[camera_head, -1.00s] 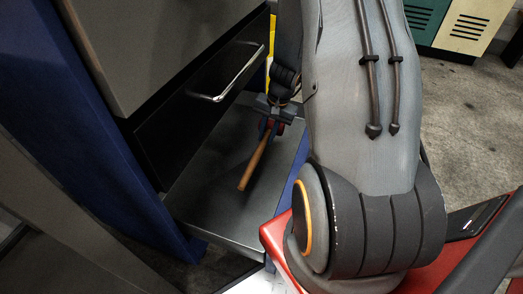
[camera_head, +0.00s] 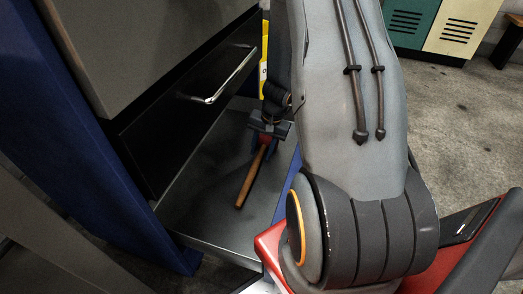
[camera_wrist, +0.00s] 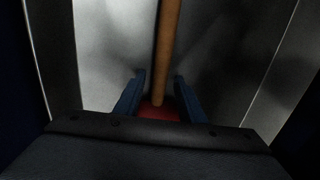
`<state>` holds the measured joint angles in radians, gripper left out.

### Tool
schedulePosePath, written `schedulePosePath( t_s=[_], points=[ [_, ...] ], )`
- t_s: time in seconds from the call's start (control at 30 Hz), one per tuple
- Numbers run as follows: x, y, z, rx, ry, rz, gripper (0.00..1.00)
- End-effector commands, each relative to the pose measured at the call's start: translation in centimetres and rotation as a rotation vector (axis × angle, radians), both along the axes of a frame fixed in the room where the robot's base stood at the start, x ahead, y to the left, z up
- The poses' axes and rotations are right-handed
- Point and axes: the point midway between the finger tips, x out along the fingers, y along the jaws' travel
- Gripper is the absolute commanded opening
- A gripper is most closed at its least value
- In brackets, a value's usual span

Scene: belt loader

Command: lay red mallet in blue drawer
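The red mallet has a wooden handle (camera_head: 251,178) and a red head (camera_head: 265,140). My gripper (camera_head: 268,141) is shut on the mallet's head, with the handle hanging down at a slant over a grey metal tray. In the wrist view the red head (camera_wrist: 158,111) sits between the two blue fingers of my gripper (camera_wrist: 160,86), and the handle (camera_wrist: 168,45) points away. The tray looks like the pulled-out blue drawer (camera_head: 208,222), with a grey floor and a blue front edge at the right. I cannot tell whether the handle touches the floor.
A black drawer front (camera_head: 165,130) with a chrome handle (camera_head: 231,76) is closed above the tray, to the left of my gripper. A blue cabinet side (camera_head: 75,130) stands at the left. Lockers (camera_head: 455,25) stand far back right. The tray floor looks clear.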

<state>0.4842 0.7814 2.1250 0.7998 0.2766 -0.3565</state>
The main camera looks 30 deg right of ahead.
Motion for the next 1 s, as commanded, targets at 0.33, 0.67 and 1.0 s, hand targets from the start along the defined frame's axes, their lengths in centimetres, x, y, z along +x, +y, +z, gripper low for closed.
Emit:
schedulePosePath(
  t_s=[0.33, 0.67, 1.0],
  points=[
    [0.0, 0.0, 0.2, 0.0, 0.0, 0.0, 0.38],
    [-0.6, -0.8, 5.3, -0.002, -0.004, 0.0, 0.38],
    [-1.3, -1.7, 11.0, -0.001, -0.002, 0.0, 0.38]
  ],
)
